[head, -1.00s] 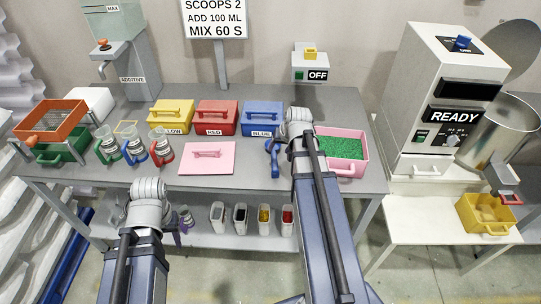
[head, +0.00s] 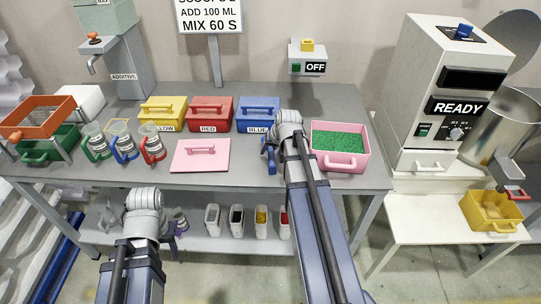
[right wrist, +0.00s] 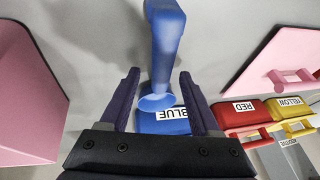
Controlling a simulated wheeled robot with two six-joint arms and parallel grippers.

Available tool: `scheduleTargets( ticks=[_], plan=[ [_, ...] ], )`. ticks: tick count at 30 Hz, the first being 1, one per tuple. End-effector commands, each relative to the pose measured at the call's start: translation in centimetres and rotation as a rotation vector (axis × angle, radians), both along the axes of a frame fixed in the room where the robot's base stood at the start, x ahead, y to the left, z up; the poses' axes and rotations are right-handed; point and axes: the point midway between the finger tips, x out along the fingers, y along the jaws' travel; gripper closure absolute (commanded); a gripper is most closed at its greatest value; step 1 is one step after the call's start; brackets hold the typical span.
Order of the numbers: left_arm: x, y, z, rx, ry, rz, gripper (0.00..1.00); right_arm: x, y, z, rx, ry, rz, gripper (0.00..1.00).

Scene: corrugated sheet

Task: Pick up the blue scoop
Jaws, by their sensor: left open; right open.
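The blue scoop (head: 270,158) stands on the grey table between the pink board and the pink tub. In the right wrist view the blue scoop (right wrist: 166,40) runs down between the two fingers of my right gripper (right wrist: 158,78), with gaps visible on both sides. That gripper is open. In the head view my right gripper (head: 287,125) is just right of the scoop, and its own wrist hides its fingers. My left gripper (head: 143,200) is in front of the table's front edge, away from the scoop; its fingers are hard to make out.
The pink tub (head: 343,161) with green granules is close on the right. The blue-labelled box (head: 258,112) is behind, beside the red (head: 211,113) and yellow (head: 163,112) boxes. The pink board (head: 201,162) lies left. Several handled cups (head: 124,148) stand further left.

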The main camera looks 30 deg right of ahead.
Motion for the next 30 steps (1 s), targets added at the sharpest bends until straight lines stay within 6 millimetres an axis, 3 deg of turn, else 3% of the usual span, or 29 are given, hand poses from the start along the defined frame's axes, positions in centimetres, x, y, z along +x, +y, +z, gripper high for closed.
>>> scheduleTargets(
  ticks=[30],
  plan=[
    [0.00, 0.00, -0.44, 0.000, 0.000, 0.000, 0.50, 0.00, 0.01, -0.44, 0.000, 0.000, 0.000, 0.37]
  ],
)
